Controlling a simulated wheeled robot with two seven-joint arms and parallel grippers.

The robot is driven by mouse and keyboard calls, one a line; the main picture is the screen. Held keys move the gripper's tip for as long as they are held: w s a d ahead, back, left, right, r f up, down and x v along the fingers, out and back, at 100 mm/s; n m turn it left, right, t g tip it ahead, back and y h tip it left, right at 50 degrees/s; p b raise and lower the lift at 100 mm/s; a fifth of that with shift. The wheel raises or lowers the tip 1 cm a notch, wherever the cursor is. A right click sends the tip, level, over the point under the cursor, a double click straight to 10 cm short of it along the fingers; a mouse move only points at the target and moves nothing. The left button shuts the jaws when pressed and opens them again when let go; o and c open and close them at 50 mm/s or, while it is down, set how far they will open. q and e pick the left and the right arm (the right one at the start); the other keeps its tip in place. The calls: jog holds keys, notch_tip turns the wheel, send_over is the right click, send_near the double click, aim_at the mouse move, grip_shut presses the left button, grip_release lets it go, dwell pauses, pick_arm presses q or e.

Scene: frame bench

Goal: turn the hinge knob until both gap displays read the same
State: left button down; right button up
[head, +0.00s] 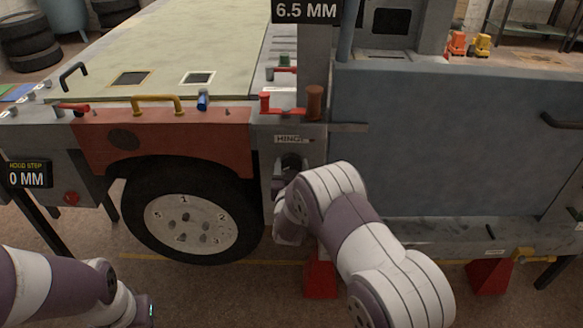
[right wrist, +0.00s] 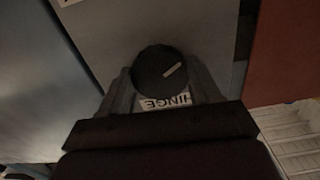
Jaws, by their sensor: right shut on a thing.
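The hinge knob (right wrist: 150,66) is a round, dark knob with a pale pointer line, seen in the right wrist view. My right gripper (right wrist: 160,78) is shut on it, one finger on each side. The HINGE label (right wrist: 165,102) shows between the fingers and also in the head view (head: 288,139). There my right arm hides most of the knob. One display (head: 306,11) at the top edge reads 6.5 MM; its upper part is cut off. The hood step display (head: 28,174) reads 0 MM. I see no second gap display.
A grey door panel (head: 445,140) stands right of the hinge post. A red fender (head: 165,135) and a wheel (head: 186,217) are on the left, under a pale hood (head: 160,55). Red stands (head: 320,280) are below. Handles and clamps line the hood's front edge.

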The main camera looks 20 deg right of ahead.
jog(key=n, duration=0.6)
jog(key=shift+p, duration=0.4)
jog(key=n+p, duration=0.1)
jog(key=n, duration=0.4)
jog(key=shift+n, duration=0.3)
jog(key=o, duration=1.1)
jog(key=shift+c, duration=0.2)
jog(key=v, duration=1.2)
jog(key=shift+s+p, duration=0.35)
jog(key=shift+s, duration=0.05)
